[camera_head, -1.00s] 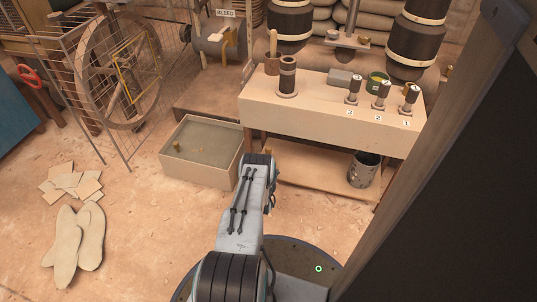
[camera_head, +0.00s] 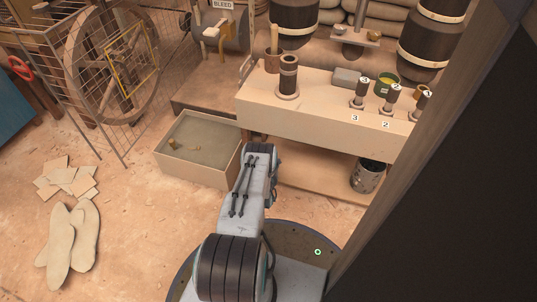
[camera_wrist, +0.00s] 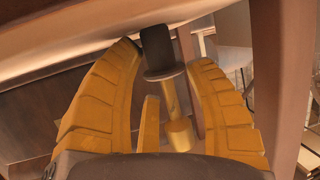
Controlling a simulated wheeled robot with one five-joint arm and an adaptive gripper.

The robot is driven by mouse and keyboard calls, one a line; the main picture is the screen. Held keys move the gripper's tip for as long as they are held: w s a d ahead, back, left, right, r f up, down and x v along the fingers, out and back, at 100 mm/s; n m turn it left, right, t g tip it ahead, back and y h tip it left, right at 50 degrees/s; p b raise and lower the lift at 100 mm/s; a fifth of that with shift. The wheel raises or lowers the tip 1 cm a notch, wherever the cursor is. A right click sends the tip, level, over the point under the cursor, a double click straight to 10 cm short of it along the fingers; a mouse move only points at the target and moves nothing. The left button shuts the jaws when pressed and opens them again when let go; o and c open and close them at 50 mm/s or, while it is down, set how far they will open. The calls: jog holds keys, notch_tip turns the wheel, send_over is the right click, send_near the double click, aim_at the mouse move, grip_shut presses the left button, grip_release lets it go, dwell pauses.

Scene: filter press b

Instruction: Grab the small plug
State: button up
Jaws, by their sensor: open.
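My gripper (camera_wrist: 168,56) shows in the wrist view with its two yellow fingers apart. Between them is a dark cylinder with a flange (camera_wrist: 158,52), a brass stem (camera_wrist: 169,97) and a wider brass end (camera_wrist: 180,135) toward the palm. I see no finger closed on it, and cannot tell if it is the small plug. In the head view, three dark plug-like pieces stand at the bench's right, by labels 3, 2 and 1: one (camera_head: 360,93), a second (camera_head: 391,99) and a third (camera_head: 419,104), partly cut off by a post. My arm hides the gripper there.
The pale bench (camera_head: 300,112) stands ahead, with a dark cylinder on a round base (camera_head: 288,75) at its left. A low box (camera_head: 192,172) sits left of my arm. A bucket (camera_head: 368,175) is under the bench. A dark panel (camera_head: 460,220) blocks the right.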

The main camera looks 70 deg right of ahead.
jog(key=shift+o, duration=0.4)
jog(key=shift+a, duration=0.1)
jog(key=c, duration=1)
jog(key=shift+r, duration=0.15)
